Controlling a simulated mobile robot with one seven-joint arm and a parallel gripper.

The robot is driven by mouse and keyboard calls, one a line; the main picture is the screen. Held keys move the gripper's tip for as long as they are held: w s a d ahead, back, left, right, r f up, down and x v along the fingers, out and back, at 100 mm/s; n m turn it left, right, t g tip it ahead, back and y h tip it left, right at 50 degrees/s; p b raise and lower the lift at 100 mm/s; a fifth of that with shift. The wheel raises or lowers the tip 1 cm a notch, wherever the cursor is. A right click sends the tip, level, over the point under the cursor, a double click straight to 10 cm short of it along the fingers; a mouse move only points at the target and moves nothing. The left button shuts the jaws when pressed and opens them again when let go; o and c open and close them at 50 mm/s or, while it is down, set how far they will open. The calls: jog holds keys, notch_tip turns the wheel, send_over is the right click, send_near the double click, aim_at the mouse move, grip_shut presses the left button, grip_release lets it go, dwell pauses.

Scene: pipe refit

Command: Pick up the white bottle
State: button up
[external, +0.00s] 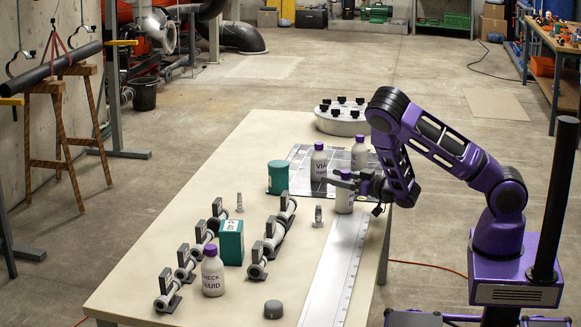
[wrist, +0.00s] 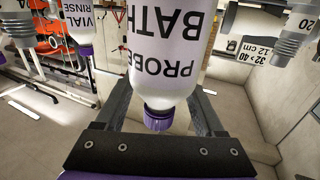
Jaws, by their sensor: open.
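Several white bottles with purple caps stand on the pale table. One, labelled PROBE BATH (wrist: 168,45), fills the middle of the wrist view, its cap toward my palm. In the external view this bottle (external: 344,203) stands upright at my gripper (external: 350,182), partly hidden by the fingers. My gripper (wrist: 162,108) is open, with a finger on each side of the bottle; I cannot tell whether either touches it. The VIAL RINSE bottle (external: 319,163) is just to the left, also in the wrist view (wrist: 78,22). Another bottle (external: 359,153) stands behind, and CHECK FLUID (external: 212,273) is at the front left.
A teal jar (external: 278,178) and a teal box (external: 231,243) stand left of my gripper. Grey pipe fittings (external: 272,240) fill the table's left half. A long white ruler (external: 335,272) lies at the right. A round rack (external: 340,122) stands at the far end.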

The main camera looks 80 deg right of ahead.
grip_shut()
dwell(1.3)
